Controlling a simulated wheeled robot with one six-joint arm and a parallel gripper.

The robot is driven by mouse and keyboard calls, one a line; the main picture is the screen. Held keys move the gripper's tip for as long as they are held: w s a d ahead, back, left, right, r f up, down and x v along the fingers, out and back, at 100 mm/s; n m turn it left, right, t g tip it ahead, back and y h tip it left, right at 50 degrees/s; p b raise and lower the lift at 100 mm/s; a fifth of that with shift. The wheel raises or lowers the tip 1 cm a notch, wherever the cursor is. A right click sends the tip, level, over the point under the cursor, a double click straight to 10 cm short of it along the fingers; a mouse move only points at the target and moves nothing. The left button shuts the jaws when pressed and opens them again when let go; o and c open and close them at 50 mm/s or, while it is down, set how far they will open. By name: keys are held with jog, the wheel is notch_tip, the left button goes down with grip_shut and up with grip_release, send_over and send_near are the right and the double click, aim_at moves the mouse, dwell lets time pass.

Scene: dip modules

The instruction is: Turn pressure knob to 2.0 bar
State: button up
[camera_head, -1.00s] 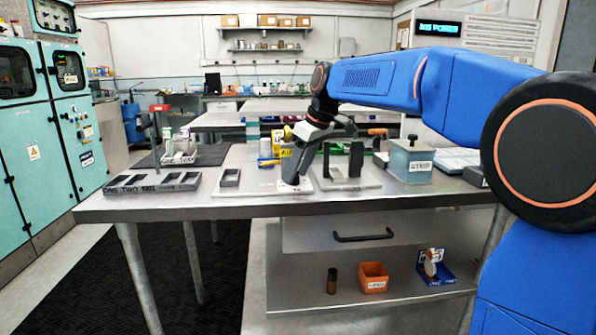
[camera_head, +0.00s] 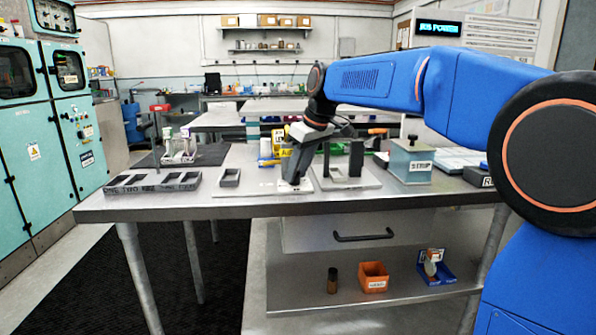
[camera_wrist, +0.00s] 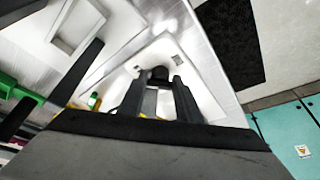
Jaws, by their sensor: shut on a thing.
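My gripper (camera_wrist: 160,92) points down at a pale panel (camera_wrist: 195,85) on the table. In the wrist view its two dark fingers are shut on a small round black knob (camera_wrist: 159,72). The knob stands on the panel, and its lower part is partly hidden by the fingers. I can read no scale or pressure value. In the head view my gripper (camera_head: 295,183) reaches the panel near the table's front edge, and the fingers hide the knob.
To the right stand a dark upright fixture (camera_head: 356,160) and a grey-green labelled box (camera_head: 410,163). A yellow sign (camera_head: 283,152) stands behind my gripper.

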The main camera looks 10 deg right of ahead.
jog(key=o, duration=1)
jog(key=shift+o, duration=0.2)
jog(key=shift+r, duration=0.1)
jog(key=v, duration=1.7)
jog(key=shift+s+d, duration=0.1)
